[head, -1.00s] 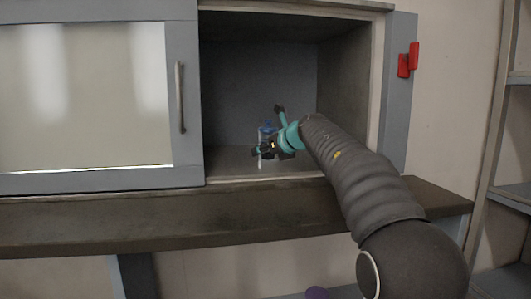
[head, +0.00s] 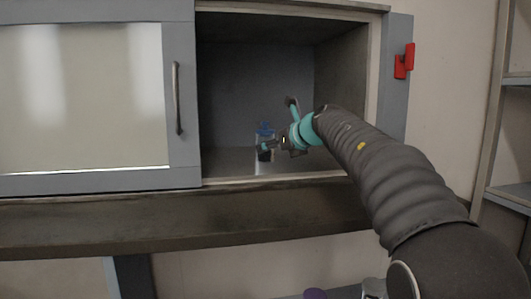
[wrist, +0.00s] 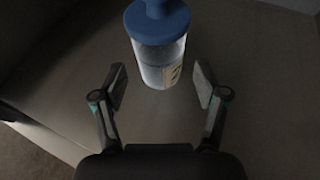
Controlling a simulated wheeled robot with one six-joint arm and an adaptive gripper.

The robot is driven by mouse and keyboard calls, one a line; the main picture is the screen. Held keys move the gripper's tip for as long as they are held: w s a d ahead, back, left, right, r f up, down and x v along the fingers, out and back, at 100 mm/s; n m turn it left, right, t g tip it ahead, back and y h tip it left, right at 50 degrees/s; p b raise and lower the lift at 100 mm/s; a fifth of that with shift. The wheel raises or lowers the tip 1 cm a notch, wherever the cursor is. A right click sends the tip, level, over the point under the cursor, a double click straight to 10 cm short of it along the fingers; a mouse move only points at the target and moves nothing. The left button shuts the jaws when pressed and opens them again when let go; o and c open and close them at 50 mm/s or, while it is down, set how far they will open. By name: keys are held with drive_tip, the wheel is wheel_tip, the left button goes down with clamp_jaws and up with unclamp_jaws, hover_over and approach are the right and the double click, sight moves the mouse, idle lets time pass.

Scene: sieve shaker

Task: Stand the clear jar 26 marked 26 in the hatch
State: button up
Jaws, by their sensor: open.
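The clear jar (wrist: 160,62) with a blue lid stands upright on the hatch floor in the wrist view. A tan label with a dark mark shows on its side, but I cannot read the number. In the head view the jar's blue lid (head: 265,129) shows inside the open hatch (head: 225,160), with part of the jar hidden by my gripper. My gripper (wrist: 160,85) is open. Its two fingers are apart on either side, just short of the jar, and do not touch it. It also shows in the head view (head: 277,128).
A sliding door with a pale pane and a handle (head: 178,98) covers the left of the cabinet. Hatch side walls and a front sill (head: 270,181) bound the opening. A red latch (head: 404,62) is on the right frame. A dark ledge (head: 150,222) runs below.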

drive_tip(key=v, duration=0.5)
drive_tip(key=shift+s+d+r, duration=0.15)
drive_tip(key=shift+s+d, duration=0.05)
drive_tip(key=shift+s, duration=0.1)
